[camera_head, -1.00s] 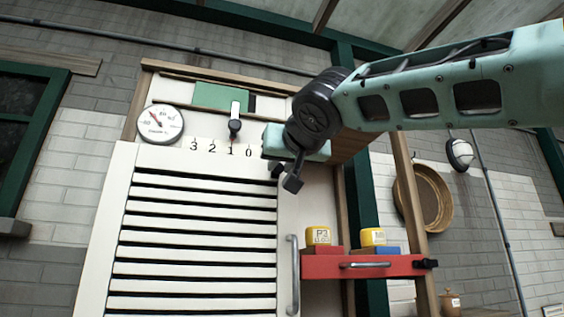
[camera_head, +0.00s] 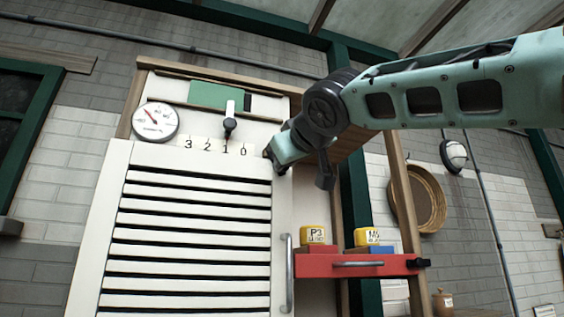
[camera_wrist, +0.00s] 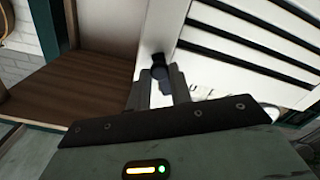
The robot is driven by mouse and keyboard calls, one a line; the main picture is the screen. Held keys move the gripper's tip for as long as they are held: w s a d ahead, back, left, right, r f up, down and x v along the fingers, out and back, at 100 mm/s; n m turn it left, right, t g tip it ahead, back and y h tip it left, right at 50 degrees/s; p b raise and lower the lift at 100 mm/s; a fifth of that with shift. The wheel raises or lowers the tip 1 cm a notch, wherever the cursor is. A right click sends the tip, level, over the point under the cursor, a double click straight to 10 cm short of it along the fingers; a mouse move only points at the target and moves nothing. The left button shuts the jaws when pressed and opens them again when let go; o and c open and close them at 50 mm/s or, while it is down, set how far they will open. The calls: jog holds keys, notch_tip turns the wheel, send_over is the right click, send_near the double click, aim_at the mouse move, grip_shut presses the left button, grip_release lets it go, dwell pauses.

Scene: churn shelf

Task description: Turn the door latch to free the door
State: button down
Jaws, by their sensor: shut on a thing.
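The white slatted door (camera_head: 190,155) stands closed in the head view, with a metal handle (camera_head: 289,273) on its right. My gripper (camera_head: 272,158) is at the door's upper right corner, tilted over. In the wrist view my gripper (camera_wrist: 161,84) has its two dark fingers close together around the small black door latch (camera_wrist: 158,60). The latch sits at the door's corner, and its lower part is hidden between the fingers. In the head view my gripper mostly covers it.
An open wooden compartment (camera_wrist: 80,88) lies beside the latch. A red drawer (camera_head: 345,266) with yellow blocks projects at the lower right. Above the door are a round gauge (camera_head: 155,121), a lever (camera_head: 230,123) over a number scale, and a green panel (camera_head: 213,95).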

jog(key=shift+w+d+r+n+p, duration=0.1)
jog(key=shift+d+r+n+p, duration=0.55)
jog(key=shift+n, duration=1.4)
jog(key=shift+w+d+r+n+p, duration=0.1)
jog(key=shift+r+n+p, duration=0.65)
jog(key=shift+n+p, duration=0.9)
jog(key=shift+w+d+r+n+p, duration=0.1)
jog(key=shift+d+r+n+p, duration=0.45)
jog(key=shift+n, duration=1.85)
jog(key=shift+a+r, duration=0.15)
jog(key=c, duration=1.3)
grip_release()
jog(key=shift+s, duration=0.1)
